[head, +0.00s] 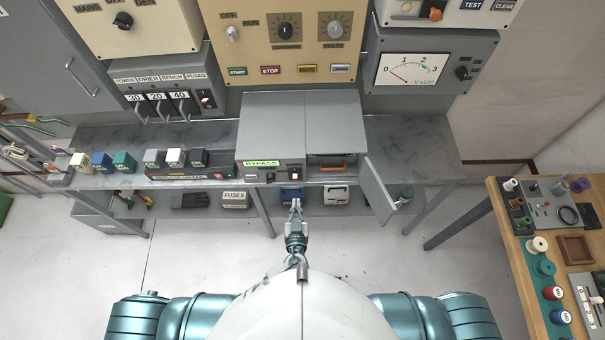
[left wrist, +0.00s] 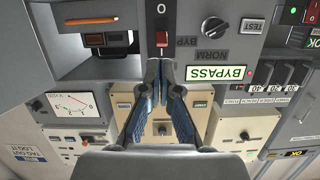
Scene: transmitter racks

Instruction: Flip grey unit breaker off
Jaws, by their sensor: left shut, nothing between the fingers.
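A grey unit (head: 270,125) with a lit BYPASS label (head: 261,163) stands on the bench in the middle of the head view. Its front carries a small breaker (head: 297,178) with a red lever. In the left wrist view the breaker's red lever (left wrist: 162,38) shows near a "0" mark, with a black rotary knob (left wrist: 214,27) marked NORM and BYP beside it. My left gripper (head: 296,203) is shut and empty, just in front of and below the breaker. In the left wrist view its fingertips (left wrist: 163,66) are close to the lever; contact is unclear. My right gripper is not in view.
The unit's right bay is open, with an orange-handled part (head: 329,163) inside and a door (head: 379,190) swung outward. A fuse box (head: 165,95) with black levers and a smaller switch is at left. Coloured blocks line the bench. A side table (head: 510,240) stands at right.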

